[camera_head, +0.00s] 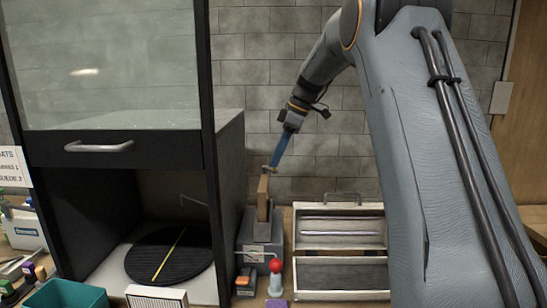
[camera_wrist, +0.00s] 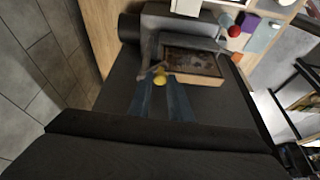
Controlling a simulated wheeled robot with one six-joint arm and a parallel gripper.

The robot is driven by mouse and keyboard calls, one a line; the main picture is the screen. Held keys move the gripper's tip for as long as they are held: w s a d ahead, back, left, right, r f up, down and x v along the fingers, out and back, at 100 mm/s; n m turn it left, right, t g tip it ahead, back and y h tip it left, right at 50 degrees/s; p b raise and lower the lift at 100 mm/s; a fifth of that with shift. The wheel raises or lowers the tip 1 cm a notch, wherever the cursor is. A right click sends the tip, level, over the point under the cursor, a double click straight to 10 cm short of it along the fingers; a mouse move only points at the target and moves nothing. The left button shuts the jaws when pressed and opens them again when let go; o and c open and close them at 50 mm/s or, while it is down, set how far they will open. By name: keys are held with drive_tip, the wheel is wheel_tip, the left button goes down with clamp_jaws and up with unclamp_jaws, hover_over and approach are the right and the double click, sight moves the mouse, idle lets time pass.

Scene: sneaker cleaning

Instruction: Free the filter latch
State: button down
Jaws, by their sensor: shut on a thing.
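The filter unit is a grey box (camera_head: 256,232) beside the booth, with a thin brown filter panel (camera_head: 263,198) standing upright in it. In the wrist view the panel shows a dark, framed face (camera_wrist: 195,63). A latch with a small yellow knob (camera_wrist: 160,80) sits at the panel's edge. My gripper (camera_head: 272,168) reaches down from above with its blue fingers at the top of the panel. In the wrist view its fingertips (camera_wrist: 161,83) are shut on the yellow knob. The fingers partly hide the latch, and its exact position is hard to tell.
The booth on the left has a raised glass door with a handle (camera_head: 99,146) and a black turntable (camera_head: 168,258). A wooden tray (camera_head: 341,272) stands right of the filter unit. A red-ball lever (camera_head: 276,266) and small blocks lie in front. A teal bin (camera_head: 66,294) is front left.

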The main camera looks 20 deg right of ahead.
drive_tip(key=shift+w+d+n+g+p, duration=0.4)
drive_tip(key=shift+w+n+g+p, duration=0.2)
drive_tip(key=shift+n, duration=0.95)
drive_tip(key=shift+w+d+n+g+p, duration=0.4)
drive_tip(key=shift+w+n+g, duration=0.2)
drive_tip(key=shift+n, duration=1)
drive_tip(key=shift+w+d+n+g+p, duration=0.35)
drive_tip(key=shift+w+n+g+p, duration=0.2)
drive_tip(key=shift+n, duration=1)
drive_tip(key=shift+r, duration=0.1)
drive_tip(key=c, duration=1.6)
unclamp_jaws()
drive_tip(key=shift+c, duration=0.2)
drive_tip(key=shift+s, duration=0.1)
